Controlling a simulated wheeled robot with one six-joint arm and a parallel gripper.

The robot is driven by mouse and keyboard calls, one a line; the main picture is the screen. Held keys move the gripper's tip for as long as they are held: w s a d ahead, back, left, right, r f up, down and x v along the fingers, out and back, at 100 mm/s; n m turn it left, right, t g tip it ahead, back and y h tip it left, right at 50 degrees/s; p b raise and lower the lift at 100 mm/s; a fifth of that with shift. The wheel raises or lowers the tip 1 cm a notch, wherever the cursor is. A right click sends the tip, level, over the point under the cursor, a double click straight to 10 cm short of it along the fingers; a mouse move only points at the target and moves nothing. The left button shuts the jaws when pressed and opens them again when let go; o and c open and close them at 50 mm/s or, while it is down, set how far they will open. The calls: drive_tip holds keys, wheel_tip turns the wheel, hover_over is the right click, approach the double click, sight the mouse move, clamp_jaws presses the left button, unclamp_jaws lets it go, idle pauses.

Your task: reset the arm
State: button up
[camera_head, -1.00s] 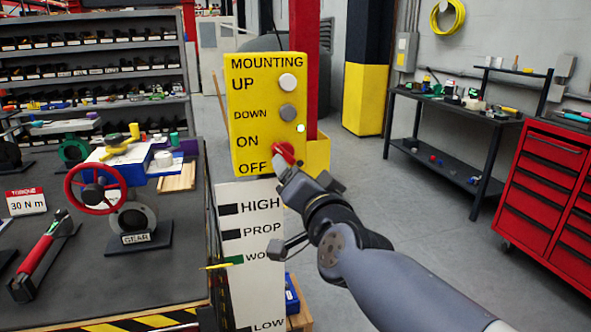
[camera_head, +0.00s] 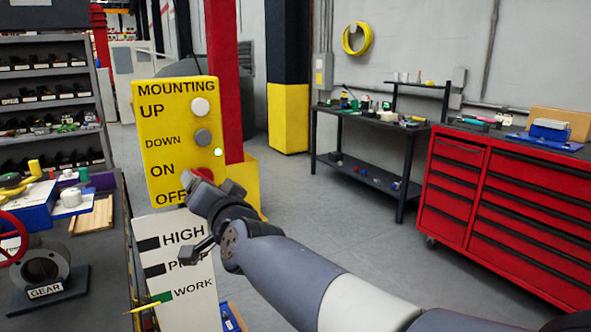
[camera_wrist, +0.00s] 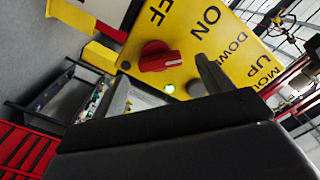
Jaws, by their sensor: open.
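My gripper (camera_head: 203,192) is in front of the lower part of the yellow control box (camera_head: 148,130), near its red knob (camera_head: 201,174). In the wrist view, the gripper (camera_wrist: 165,85) has its two fingers spread apart with nothing between them. The red knob (camera_wrist: 160,57) shows beyond the fingertips, apart from them. My arm stretches from the lower right of the head view. The box carries a white button (camera_head: 200,107), a grey button (camera_head: 202,137) and a lit green lamp (camera_head: 217,152). The gripper partly hides the knob in the head view.
A workbench (camera_head: 100,240) with a gear stand (camera_head: 45,280) is at left. A white level sign (camera_head: 180,260) stands below the box. A red tool cabinet (camera_head: 450,180) and a black shelf table (camera_head: 350,180) are at right. Grey floor between is free.

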drive_tip(key=x, duration=0.4)
drive_tip(key=shift+w, duration=0.1)
idle(0.3)
